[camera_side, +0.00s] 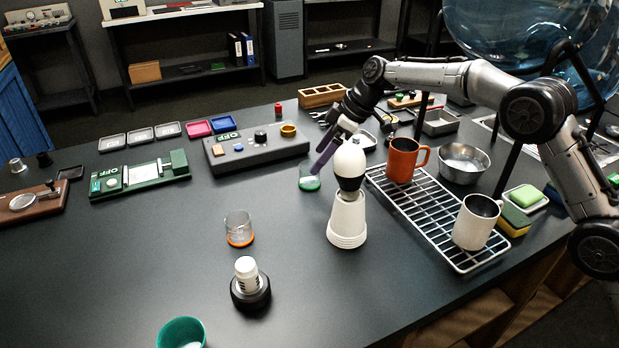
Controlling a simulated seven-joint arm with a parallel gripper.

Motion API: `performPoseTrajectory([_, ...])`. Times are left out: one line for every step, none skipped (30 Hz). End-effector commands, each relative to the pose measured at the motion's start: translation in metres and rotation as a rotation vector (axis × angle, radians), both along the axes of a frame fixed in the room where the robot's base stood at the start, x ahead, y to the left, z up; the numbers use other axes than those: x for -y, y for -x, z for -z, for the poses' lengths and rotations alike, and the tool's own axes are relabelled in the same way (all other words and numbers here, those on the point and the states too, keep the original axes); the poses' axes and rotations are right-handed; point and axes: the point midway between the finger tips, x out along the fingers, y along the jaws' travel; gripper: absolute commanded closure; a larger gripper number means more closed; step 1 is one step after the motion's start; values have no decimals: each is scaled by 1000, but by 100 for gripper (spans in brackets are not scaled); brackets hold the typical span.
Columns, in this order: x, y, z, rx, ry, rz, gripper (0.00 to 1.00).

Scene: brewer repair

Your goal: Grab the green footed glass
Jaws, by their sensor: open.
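The green footed glass (309,181) stands upright on the black table near the middle, a clear small glass with a green base. My gripper (322,163) is right at it, reaching down from the upper right with its dark fingers at the glass's rim. The gripper is open. The fingers cover part of the glass, and I cannot tell whether they touch it.
A similar glass with an orange base (238,230) stands in front left. A grey control box (256,150) is behind left. A wire rack (425,207) with an orange mug (402,160) and a white mug (475,222) is to the right.

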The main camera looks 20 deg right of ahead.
Motion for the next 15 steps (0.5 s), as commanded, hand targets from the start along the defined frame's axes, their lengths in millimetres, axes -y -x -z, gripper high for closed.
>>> performPoseTrajectory([-2,-1,4,-1,0,0,4])
performPoseTrajectory([-3,-2,5,0,0,0,4])
performPoseTrajectory([-3,-2,6,0,0,0,4])
performPoseTrajectory([-4,-2,8,0,0,0,4])
performPoseTrajectory([-5,-3,9,0,0,0,4])
performPoseTrajectory([-6,-4,13,-1,0,0,4])
performPoseTrajectory([-7,-5,16,-1,0,0,4])
performPoseTrajectory([-8,-6,20,-3,1,-1,4])
performPoseTrajectory([-11,-7,26,-3,1,-1,4])
performPoseTrajectory([-13,-8,30,-4,1,-1,4])
performPoseTrajectory([-14,-9,34,-4,1,-1,4])
performPoseTrajectory([-16,-11,39,-1,1,-1,4])
performPoseTrajectory([-18,-13,42,-1,1,-1,4])
performPoseTrajectory([-19,-14,45,-1,1,-1,4])
performPoseTrajectory([-21,-15,48,0,0,-1,4])
